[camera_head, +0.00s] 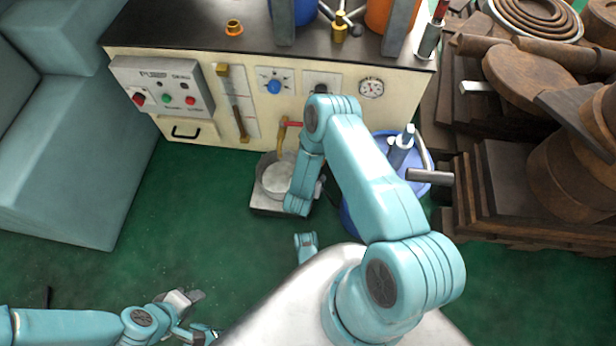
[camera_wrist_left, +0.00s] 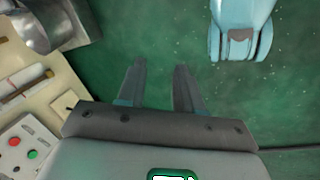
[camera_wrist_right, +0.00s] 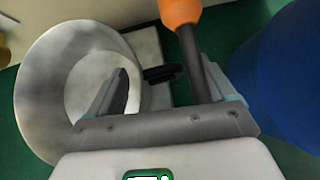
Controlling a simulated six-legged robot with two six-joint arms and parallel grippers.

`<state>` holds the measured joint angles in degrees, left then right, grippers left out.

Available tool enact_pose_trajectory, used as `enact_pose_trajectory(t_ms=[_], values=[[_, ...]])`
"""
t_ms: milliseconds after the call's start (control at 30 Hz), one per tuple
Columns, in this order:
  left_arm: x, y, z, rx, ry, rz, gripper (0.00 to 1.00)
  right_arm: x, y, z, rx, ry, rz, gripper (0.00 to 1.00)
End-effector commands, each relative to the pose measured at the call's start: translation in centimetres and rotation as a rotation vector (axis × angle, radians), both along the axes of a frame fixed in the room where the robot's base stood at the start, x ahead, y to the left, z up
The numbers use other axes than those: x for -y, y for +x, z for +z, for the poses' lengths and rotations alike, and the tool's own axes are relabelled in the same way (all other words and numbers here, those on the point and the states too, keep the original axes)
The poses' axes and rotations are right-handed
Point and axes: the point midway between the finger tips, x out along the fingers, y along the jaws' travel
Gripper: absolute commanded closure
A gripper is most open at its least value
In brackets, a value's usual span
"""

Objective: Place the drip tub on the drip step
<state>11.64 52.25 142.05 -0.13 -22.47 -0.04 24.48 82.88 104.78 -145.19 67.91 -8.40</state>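The drip tub (camera_head: 277,181), a round grey metal tub, stands upright over the pale drip step (camera_head: 267,208) below the machine's front. In the right wrist view the tub (camera_wrist_right: 45,85) fills the left side, with part of the step (camera_wrist_right: 148,42) behind it. My right gripper (camera_wrist_right: 165,95) is open beside the tub. Its left finger overlaps the tub's opening; whether it touches the wall I cannot tell. A short dark piece (camera_wrist_right: 163,73) shows between the fingers. In the head view my right arm hides this gripper. My left gripper (camera_head: 198,316) is open and empty over the green floor, also in its wrist view (camera_wrist_left: 158,85).
The machine (camera_head: 250,130) carries buttons, a gauge and a tap with a red handle (camera_head: 291,124) above the tub. A blue drum (camera_head: 355,215) stands right of the tub. An orange-ended dark rod (camera_wrist_right: 190,45) is close to my right gripper. Wooden stacks (camera_head: 500,190) are at right.

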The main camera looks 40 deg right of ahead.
Motion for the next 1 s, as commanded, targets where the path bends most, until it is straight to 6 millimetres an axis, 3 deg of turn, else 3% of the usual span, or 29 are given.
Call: enact_pose_trajectory(t_ms=[333,733,1000], values=[[0.0,-0.1,0.4,-0.004,-0.001,0.000,0.65,-0.3,-0.1,0.5,0.000,0.000,0.000,0.17],[0.5,-2.0,3.9,-0.064,-0.012,-0.016,0.65,-5.1,-3.4,6.7,-0.001,0.000,0.005,0.17],[0.8,-2.2,4.6,-0.067,-0.014,-0.025,0.65,-6.8,-4.8,8.5,0.000,0.000,0.000,0.17]])
